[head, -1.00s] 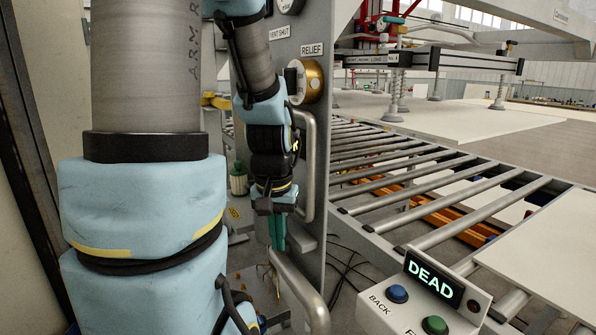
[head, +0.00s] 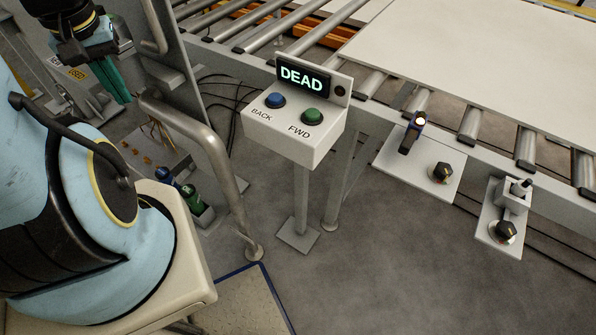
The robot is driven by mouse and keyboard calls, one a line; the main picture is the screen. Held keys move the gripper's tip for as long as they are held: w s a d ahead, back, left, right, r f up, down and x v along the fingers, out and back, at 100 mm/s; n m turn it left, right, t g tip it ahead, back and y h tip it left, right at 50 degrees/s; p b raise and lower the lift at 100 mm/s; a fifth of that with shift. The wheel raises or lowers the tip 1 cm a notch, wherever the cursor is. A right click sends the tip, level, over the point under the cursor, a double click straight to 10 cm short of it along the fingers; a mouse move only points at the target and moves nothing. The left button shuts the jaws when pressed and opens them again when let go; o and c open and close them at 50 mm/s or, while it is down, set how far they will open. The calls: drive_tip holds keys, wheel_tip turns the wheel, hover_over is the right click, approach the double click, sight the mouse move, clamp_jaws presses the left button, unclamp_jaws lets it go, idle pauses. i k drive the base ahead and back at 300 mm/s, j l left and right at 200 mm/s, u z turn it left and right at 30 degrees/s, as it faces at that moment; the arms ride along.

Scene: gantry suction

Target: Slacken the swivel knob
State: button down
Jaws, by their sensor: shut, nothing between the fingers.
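Two black knobs with pale pointer marks show in the head view, on light plates at the conveyor's near side. One knob (head: 441,172) sits right of a small black sensor (head: 413,132) with a lit yellow spot. The other knob (head: 504,231) sits lower right, below a small grey box (head: 513,194). I see no label that tells which is the swivel knob. My gripper (head: 112,82), with teal fingers, is at the upper left, pointing down, far from both knobs. It is shut and empty.
A control box (head: 298,127) on a post reads DEAD, with blue BACK and green FWD buttons. A bent metal rail (head: 205,140) stands between my gripper and the box. A white panel (head: 470,60) lies on the rollers. The floor (head: 390,260) before the knobs is clear.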

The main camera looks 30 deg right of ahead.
sight(445, 170)
drive_tip(key=z, duration=1.1)
